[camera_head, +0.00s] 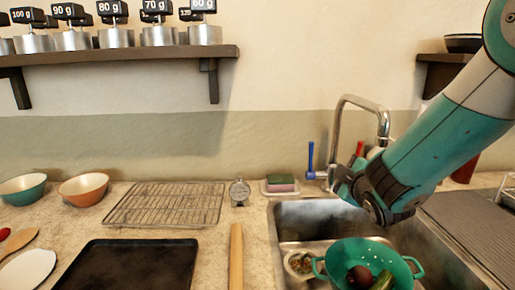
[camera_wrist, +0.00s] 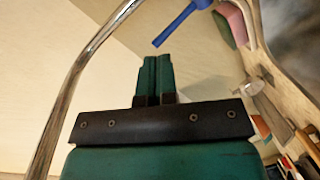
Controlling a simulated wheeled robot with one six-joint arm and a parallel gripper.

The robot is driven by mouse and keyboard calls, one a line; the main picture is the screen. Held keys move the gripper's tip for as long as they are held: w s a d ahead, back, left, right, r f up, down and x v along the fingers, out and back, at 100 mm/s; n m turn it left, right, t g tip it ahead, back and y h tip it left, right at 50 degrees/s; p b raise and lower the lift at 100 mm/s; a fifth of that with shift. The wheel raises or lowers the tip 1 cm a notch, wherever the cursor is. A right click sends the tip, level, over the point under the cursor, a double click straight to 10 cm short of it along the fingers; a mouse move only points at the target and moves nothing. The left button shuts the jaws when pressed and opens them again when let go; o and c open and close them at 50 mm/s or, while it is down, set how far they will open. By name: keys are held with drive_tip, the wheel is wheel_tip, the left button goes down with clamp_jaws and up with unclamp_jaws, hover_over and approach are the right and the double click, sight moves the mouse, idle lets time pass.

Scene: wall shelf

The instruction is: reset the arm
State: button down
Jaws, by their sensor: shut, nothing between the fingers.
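My teal arm reaches in from the right in the head view, over the sink. My gripper (camera_wrist: 156,62) shows in the wrist view with its two fingers side by side, shut and empty. In the head view my gripper (camera_head: 335,176) is small and partly merged with the dark wrist, near the faucet and a blue-handled brush. The gripper touches nothing that I can make out.
The chrome faucet (camera_head: 384,122) stands close beside my wrist. The blue brush (camera_head: 310,160) and a sponge (camera_head: 281,182) are just left. A green colander (camera_head: 372,265) with food sits in the sink (camera_head: 300,212). A wall shelf (camera_head: 130,54) holds labelled containers.

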drive_tip(key=s+a+r+m+g+y+p, duration=0.1)
drive_tip(key=s+g, duration=0.4)
drive_tip(key=s, duration=0.6)
drive_tip(key=s+a+r+m+g+y+p, duration=0.1)
drive_tip(key=s+a+r+m+g+p, duration=0.2)
drive_tip(key=s, duration=0.8)
drive_tip(key=s+a+r+m+g+y+p, duration=0.1)
drive_tip(key=s+a+r+m+g, duration=0.1)
drive_tip(key=s+g, duration=0.6)
drive_tip(key=s+a+r, duration=0.1)
drive_tip(key=s+r, duration=0.1)
drive_tip(key=s, duration=0.2)
drive_tip(key=shift+a+p, duration=0.3)
drive_tip(key=shift+p, duration=0.1)
